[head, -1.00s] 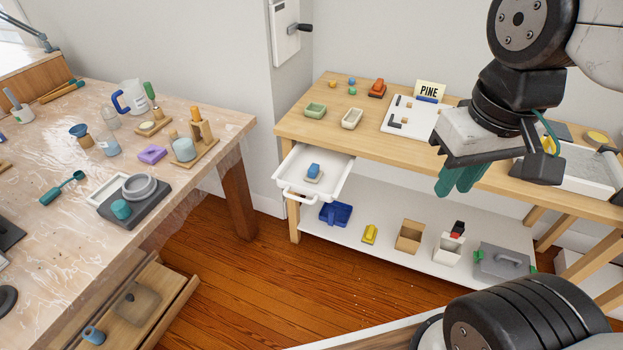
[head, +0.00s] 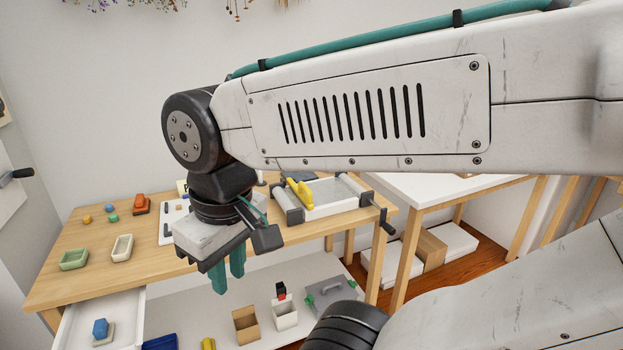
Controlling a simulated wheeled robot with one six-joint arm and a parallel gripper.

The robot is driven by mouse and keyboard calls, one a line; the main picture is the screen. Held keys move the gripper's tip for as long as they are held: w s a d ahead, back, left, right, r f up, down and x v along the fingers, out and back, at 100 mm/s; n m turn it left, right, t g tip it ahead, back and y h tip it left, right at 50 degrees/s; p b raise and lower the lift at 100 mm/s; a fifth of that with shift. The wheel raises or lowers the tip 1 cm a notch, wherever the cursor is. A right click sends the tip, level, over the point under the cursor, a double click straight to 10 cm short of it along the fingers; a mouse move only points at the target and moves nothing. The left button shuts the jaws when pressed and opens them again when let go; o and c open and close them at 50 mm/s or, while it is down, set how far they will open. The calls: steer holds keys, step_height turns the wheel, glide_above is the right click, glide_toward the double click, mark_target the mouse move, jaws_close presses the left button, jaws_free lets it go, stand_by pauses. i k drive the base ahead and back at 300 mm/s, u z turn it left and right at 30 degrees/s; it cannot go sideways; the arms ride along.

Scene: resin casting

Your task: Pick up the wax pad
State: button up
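I cannot tell for sure which thing is the wax pad. A small pale pad (head: 107,339) lies in the open white drawer (head: 128,308) at the lower left, with a blue block (head: 100,327) on or against it. My gripper (head: 228,280) hangs in front of the wooden bench, its two teal fingers pointing down with a narrow gap between them. It is open and empty, to the right of the drawer and well apart from it. My arm crosses the upper right of the view.
The wooden bench (head: 85,240) carries a green mold (head: 74,260), a cream mold (head: 122,248), an orange item (head: 141,204) and a roller press (head: 330,195) with yellow handle. Beneath, a white shelf (head: 180,305) holds a cardboard box (head: 246,326), a white box (head: 285,314) and a grey case (head: 333,291).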

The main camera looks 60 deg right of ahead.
mark_target(103, 332)
steer(key=u, duration=0.15)
steer(key=k, duration=0.55)
steer(key=z, duration=0.75)
steer(key=i, duration=1.3)
steer(key=u, duration=0.25)
